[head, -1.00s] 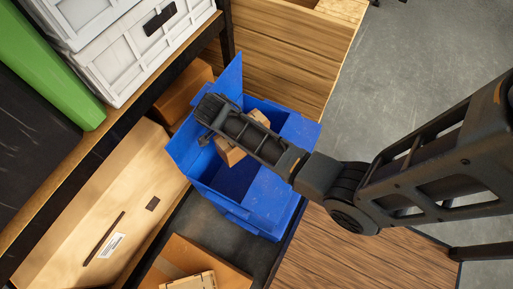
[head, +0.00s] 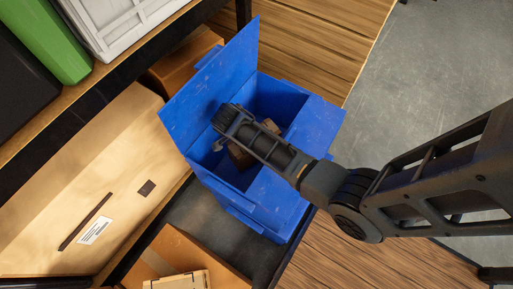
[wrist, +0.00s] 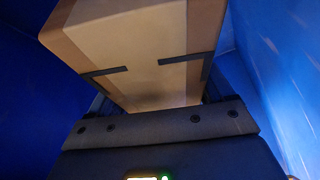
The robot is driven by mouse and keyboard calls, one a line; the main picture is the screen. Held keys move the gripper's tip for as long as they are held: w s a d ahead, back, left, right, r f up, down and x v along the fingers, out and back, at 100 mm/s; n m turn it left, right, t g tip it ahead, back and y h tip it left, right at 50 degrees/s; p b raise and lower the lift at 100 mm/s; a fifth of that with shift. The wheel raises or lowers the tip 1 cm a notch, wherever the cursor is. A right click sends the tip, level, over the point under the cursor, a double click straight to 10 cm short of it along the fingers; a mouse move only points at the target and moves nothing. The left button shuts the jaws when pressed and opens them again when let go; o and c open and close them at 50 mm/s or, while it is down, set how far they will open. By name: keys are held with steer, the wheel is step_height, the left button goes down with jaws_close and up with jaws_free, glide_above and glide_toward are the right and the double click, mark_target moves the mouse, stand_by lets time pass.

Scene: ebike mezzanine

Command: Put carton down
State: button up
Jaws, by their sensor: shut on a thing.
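The carton (head: 240,156) is a small brown box, partly hidden behind my arm in the head view. It is inside the open blue bin (head: 318,128), below the rim level. In the wrist view the carton (wrist: 145,45) fills the upper middle, tilted, with blue walls on both sides. My gripper (wrist: 145,72) is shut on the carton, a dark finger pad edge showing on its face. Whether the carton touches the bin floor cannot be seen.
The bin's raised blue lid flap (head: 215,85) stands on the left side. A large tan carton (head: 95,180) lies on the shelf at left, and another brown box (head: 190,262) sits in front. Grey floor (head: 430,60) is clear at right.

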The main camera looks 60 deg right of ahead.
steer(key=shift+w+f+b, duration=0.1)
steer(key=shift+f+b, duration=0.55)
steer(key=shift+f, duration=1.65)
steer(key=shift+f, duration=0.15)
steer(key=o, duration=1.5)
steer(key=shift+o, duration=0.2)
steer(key=shift+r, duration=0.2)
steer(key=p+v, duration=0.3)
steer(key=v, duration=0.8)
steer(key=shift+a+r, duration=0.3)
steer(key=shift+r, duration=0.05)
